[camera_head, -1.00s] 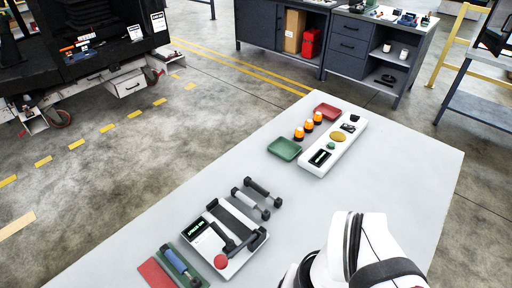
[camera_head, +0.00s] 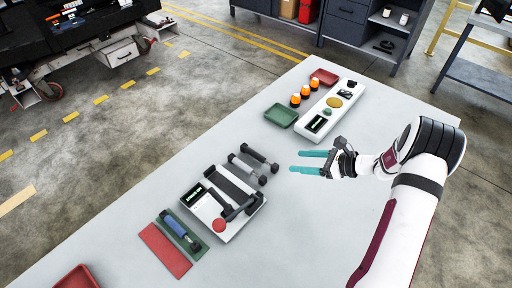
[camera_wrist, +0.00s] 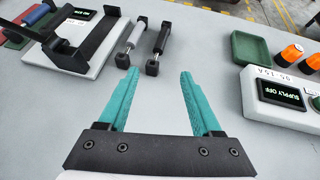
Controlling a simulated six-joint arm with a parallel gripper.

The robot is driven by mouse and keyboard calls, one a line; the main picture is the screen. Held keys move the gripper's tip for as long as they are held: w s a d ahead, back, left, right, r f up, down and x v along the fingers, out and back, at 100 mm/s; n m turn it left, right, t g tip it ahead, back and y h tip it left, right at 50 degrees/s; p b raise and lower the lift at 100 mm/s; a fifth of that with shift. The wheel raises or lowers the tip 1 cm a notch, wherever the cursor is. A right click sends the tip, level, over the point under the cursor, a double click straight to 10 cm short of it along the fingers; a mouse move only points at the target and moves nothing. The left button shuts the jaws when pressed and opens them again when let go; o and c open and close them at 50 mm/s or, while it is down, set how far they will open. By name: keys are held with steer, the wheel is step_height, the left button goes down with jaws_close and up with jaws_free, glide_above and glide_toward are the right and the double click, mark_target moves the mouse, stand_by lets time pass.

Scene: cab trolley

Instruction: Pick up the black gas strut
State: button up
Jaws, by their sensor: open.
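The black gas strut (camera_head: 255,154) lies on the grey table, its dark body toward the upper left and its rod toward the lower right. In the wrist view the black gas strut (camera_wrist: 162,39) is ahead, beyond the gap between the fingers. A paler grey strut (camera_head: 240,164) lies just left of it, roughly parallel; it also shows in the wrist view (camera_wrist: 135,38). My gripper (camera_head: 295,162) is open and empty, to the right of the black strut. Its teal fingers (camera_wrist: 159,74) are spread apart, and nothing is between them.
A white fixture (camera_head: 239,226) with black bars and a red knob stands left of the struts. A blue strut (camera_head: 175,228) lies on a green mat beside a red mat (camera_head: 164,250). A green tray (camera_head: 281,115), orange beacons and a white control panel (camera_head: 306,127) stand farther back.

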mark_target(265, 159)
steer(key=x, duration=1.3)
steer(key=shift+w+a, duration=0.2)
steer(key=shift+a, duration=0.1)
jaws_close()
